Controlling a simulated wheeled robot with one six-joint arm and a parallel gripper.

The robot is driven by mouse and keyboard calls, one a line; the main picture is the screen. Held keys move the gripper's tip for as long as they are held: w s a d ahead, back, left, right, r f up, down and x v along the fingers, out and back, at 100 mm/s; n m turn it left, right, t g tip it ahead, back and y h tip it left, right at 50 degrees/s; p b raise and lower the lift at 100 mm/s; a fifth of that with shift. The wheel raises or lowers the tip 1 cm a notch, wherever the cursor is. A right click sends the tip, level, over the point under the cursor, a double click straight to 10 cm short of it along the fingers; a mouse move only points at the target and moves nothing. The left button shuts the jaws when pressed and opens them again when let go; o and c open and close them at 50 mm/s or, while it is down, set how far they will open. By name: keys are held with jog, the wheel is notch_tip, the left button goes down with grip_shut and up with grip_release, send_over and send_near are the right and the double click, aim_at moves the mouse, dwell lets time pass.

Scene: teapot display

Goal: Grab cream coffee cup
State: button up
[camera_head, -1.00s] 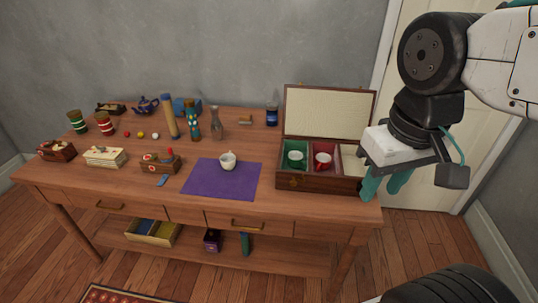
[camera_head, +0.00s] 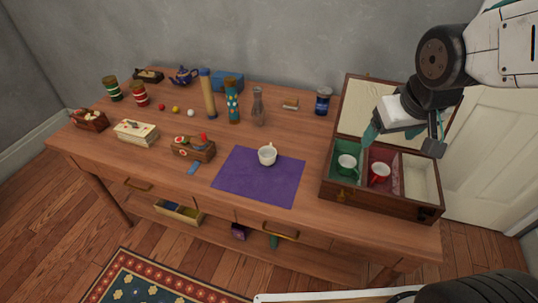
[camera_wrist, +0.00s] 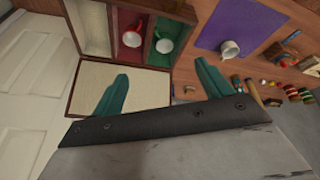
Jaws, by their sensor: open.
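A cream-white coffee cup (camera_head: 267,155) stands upright on a purple cloth (camera_head: 238,186) near the front middle of the table. The cup also shows in the wrist view (camera_wrist: 230,49), at upper right, apart from my fingers. My gripper (camera_head: 402,133) is open and empty, above the wooden box and in front of its raised lid, to the right of the cream cup. Its two teal fingers show spread apart in the wrist view (camera_wrist: 162,74).
The open wooden box (camera_head: 376,205) holds a green cup (camera_head: 347,164), a red cup (camera_head: 380,174) and an empty-looking pale compartment. A glass vase (camera_head: 258,108), a patterned cylinder (camera_head: 232,104) and a small wooden caddy (camera_head: 194,150) stand behind and left of the cloth.

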jog(key=w+a+f+n+t, duration=0.1)
jog(key=w+a+f, duration=0.1)
jog(key=w+f, duration=0.15)
jog(key=w+a+f+t, duration=0.1)
jog(key=w+a+f, duration=0.1)
jog(key=w, duration=0.3)
jog(key=n+t+y, duration=0.4)
jog(key=n+y, duration=0.1)
jog(key=y, duration=0.3)
send_near(263, 150)
jog(key=x, duration=0.6)
jog(key=shift+w+a+f, duration=0.15)
jog(key=shift+w, duration=0.15)
jog(key=c, duration=1.1)
